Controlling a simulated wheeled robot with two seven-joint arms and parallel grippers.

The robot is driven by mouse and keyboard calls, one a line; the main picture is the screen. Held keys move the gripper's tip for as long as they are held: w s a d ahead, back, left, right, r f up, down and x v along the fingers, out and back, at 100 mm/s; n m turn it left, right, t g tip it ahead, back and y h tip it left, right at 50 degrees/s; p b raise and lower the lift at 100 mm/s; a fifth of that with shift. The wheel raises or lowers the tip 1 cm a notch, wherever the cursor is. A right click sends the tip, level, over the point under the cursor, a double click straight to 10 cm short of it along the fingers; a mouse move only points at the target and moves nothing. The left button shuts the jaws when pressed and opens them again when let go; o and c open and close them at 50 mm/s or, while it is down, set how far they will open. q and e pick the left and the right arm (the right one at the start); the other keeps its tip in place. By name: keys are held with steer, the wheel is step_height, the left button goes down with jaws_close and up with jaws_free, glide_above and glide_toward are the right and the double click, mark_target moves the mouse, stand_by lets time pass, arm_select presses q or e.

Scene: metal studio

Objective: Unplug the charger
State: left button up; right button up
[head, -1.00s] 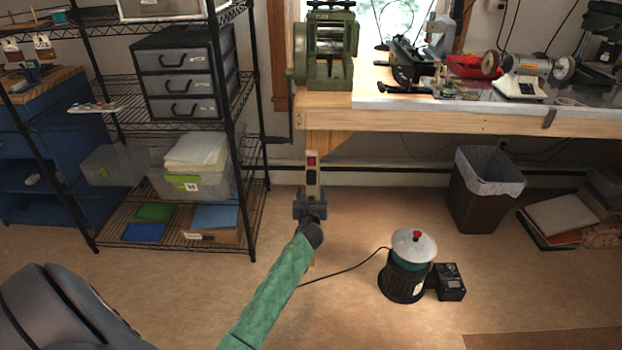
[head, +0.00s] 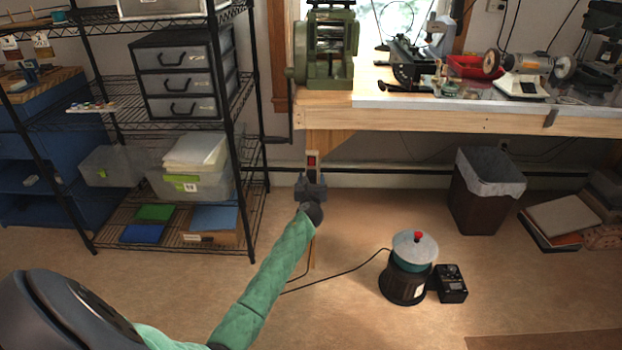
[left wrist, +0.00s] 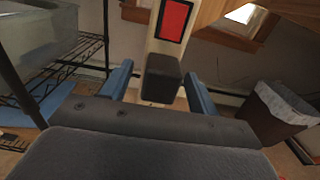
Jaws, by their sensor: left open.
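The charger (left wrist: 162,78) is a dark block on the face of a pale upright power strip (left wrist: 168,47). The strip, with a red switch, stands at the bench leg in the head view (head: 312,158). My left gripper (head: 311,186) is in front of the strip's lower part and hides the charger there. In the left wrist view my left gripper's blue fingers (left wrist: 157,74) are open, one on each side of the charger, with visible gaps. Whether the fingertips reach past its front face is hard to tell. My right gripper is not in view.
The wooden workbench (head: 440,119) overhangs the strip. A wire shelf (head: 235,130) stands to the left. A tumbler machine (head: 408,270) with a black cord sits on the floor at right, before a lined bin (head: 478,205). Floor between them is mostly clear.

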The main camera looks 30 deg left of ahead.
mark_target(311, 181)
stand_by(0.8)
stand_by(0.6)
arm_select(q)
steer(key=shift+r+p, duration=0.1)
steer(key=shift+p, duration=0.4)
jaws_close()
steer(key=shift+s+d, duration=0.15)
steer(key=shift+s, duration=0.15)
steer(key=shift+s+d+p, duration=0.3)
steer(key=shift+s+p, duration=0.1)
steer(key=shift+s, duration=0.05)
steer(key=shift+p+v, duration=0.35)
steer(key=shift+v, duration=0.6)
steer(key=shift+s+d, duration=0.15)
steer(key=shift+s, duration=0.05)
